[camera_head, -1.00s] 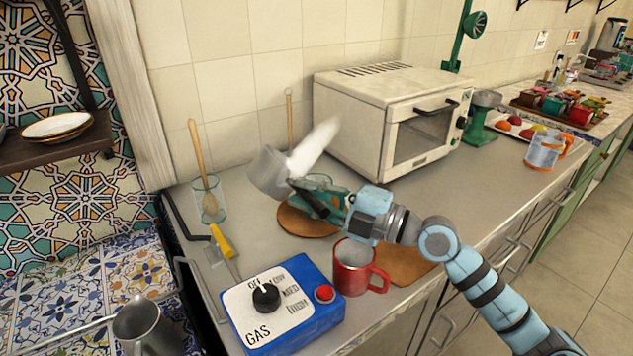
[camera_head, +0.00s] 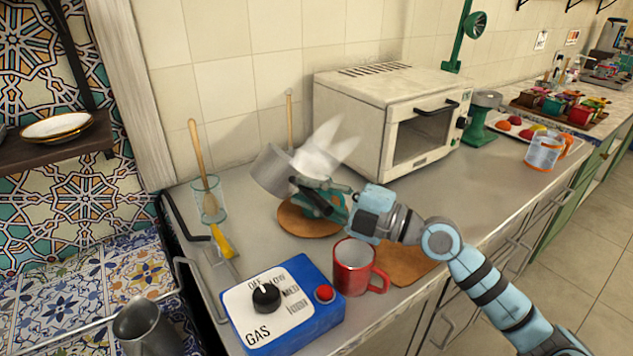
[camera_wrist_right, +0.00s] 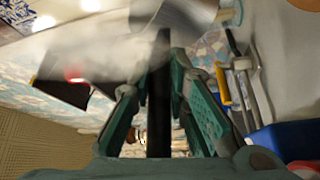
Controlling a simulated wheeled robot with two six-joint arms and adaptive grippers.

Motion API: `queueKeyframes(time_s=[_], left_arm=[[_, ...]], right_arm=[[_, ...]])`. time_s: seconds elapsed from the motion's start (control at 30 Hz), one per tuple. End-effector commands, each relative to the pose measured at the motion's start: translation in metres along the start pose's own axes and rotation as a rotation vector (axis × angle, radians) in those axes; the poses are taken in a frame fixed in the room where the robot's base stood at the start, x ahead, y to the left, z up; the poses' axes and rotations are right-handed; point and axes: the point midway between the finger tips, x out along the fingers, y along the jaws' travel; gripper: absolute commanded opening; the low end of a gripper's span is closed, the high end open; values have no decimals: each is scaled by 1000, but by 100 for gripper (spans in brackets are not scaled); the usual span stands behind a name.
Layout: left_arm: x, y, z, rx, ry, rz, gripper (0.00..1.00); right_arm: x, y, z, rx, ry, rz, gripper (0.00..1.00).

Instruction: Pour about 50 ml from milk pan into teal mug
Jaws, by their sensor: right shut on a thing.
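The milk pan (camera_head: 270,172) is a grey metal pan held in the air above the counter, tilted. My right gripper (camera_head: 310,187) is shut on its dark handle (camera_wrist_right: 160,95), which runs between the green fingers in the wrist view. The pan's grey wall (camera_wrist_right: 175,14) shows at the top of that view. A white plume (camera_head: 325,150) rises beside the pan; I cannot tell whether it is steam or milk. The teal mug (camera_head: 330,214) seems to be behind and below the gripper, over the round wooden board, mostly hidden. Its contents are not visible. My left gripper is out of view.
A red mug (camera_head: 354,268) stands in front of the gripper, beside a blue gas control box (camera_head: 285,312). A glass with a wooden tool (camera_head: 209,200) is at left. A white toaster oven (camera_head: 385,120) stands behind at right. A metal pot (camera_head: 145,325) is at lower left.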

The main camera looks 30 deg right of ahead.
Motion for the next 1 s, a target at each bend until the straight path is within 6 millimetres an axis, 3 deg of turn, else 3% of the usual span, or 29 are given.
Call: queueKeyframes(time_s=[1.0], left_arm=[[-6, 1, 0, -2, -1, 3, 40]], right_arm=[[0, 9, 0, 44, 3, 37, 0]])
